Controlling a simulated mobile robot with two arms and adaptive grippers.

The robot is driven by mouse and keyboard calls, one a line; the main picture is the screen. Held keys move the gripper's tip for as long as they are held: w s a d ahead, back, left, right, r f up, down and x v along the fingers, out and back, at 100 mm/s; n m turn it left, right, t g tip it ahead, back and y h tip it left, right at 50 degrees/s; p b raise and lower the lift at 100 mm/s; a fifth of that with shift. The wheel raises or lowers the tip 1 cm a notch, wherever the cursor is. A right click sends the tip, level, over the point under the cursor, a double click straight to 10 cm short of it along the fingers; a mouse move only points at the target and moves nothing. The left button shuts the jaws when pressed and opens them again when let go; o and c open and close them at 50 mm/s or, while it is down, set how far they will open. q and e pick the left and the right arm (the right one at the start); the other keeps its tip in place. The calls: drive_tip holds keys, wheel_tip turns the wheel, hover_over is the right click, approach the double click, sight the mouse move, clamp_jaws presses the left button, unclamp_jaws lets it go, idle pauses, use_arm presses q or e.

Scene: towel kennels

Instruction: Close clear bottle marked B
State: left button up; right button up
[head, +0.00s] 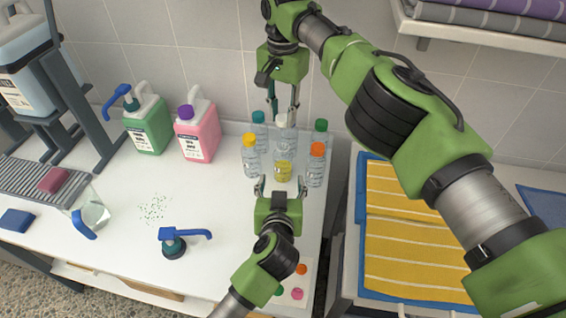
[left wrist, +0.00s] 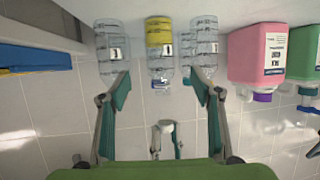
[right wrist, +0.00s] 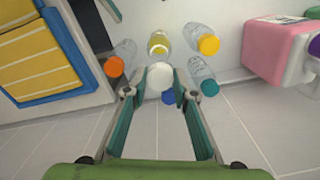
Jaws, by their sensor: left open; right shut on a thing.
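A clear bottle with a yellow band (head: 283,172) stands in the middle of a group of small bottles. In the left wrist view this bottle (left wrist: 159,38) appears upside down, with a bare clear neck and a small mark I cannot read. My left gripper (head: 281,184) is open, its fingers spread on either side in front of this bottle. My right gripper (head: 283,112) points down from above, shut on a white cap (right wrist: 160,76). The cap is apart from the bottle neck, as the left wrist view shows. I cannot read the letter B anywhere.
A pink jug (head: 197,138) and green jug (head: 148,128) stand left. A blue-handled pump top (head: 174,243) lies in front. Yellow striped towels (head: 405,245) are right.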

sight(283, 168)
drive_tip(key=shift+s+r, duration=0.1)
use_arm(q)
drive_tip(key=x, duration=1.2)
drive_tip(key=shift+r, duration=0.1)
clamp_jaws()
use_arm(e)
drive_tip(key=shift+f, duration=2.5)
